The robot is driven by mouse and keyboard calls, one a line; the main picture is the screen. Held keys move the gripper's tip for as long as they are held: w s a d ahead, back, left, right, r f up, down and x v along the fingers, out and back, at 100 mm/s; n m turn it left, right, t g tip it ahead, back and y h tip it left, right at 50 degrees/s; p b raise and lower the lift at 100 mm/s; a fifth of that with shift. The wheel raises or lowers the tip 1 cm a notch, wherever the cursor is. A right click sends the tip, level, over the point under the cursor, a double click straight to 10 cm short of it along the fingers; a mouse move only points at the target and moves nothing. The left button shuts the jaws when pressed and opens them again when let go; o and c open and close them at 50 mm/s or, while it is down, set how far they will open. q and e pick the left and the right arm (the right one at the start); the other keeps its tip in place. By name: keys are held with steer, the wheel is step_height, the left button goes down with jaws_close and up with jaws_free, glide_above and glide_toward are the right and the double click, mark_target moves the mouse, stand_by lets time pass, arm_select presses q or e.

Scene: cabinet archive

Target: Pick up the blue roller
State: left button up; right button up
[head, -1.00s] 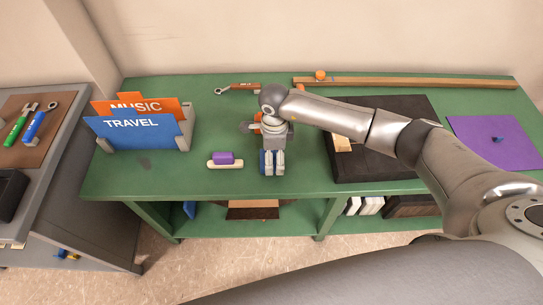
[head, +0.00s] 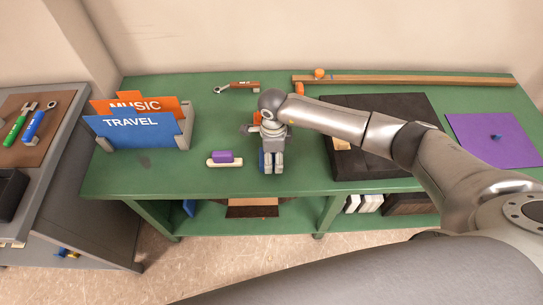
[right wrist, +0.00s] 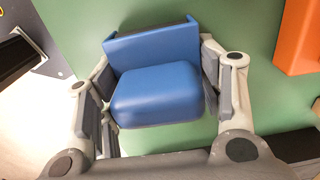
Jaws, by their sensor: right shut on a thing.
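My right gripper (head: 273,167) is over the green table in the head view, pointing down near the middle of the table's front part. It is shut on the blue roller (right wrist: 155,92), which sits between the two fingers in the right wrist view. The roller shows a rounded blue block with a flat blue piece and a dark edge behind it. In the head view only a narrow blue strip shows beside the fingers; the rest is hidden. I cannot tell whether the roller touches the table. My left gripper is not in view.
A purple block with a pale base (head: 224,159) lies just left of the gripper. Blue and orange folders (head: 130,127) stand farther left. A wrench (head: 236,88) and a long wooden strip (head: 410,81) lie behind. A black mat (head: 375,165) is to the right.

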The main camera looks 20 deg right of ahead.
steer(key=shift+r, duration=0.15)
steer(key=shift+w+r+b, duration=0.1)
steer(key=shift+r+b, duration=0.35)
steer(key=shift+r, duration=0.2)
steer(key=shift+r+b, duration=0.4)
steer(key=shift+r, duration=0.3)
steer(key=s+r+b, duration=0.2)
steer(key=s+r, duration=0.8)
steer(key=s, duration=0.4)
steer(key=shift+a+b, duration=0.2)
steer(key=shift+b, duration=0.15)
steer(key=shift+s, duration=0.1)
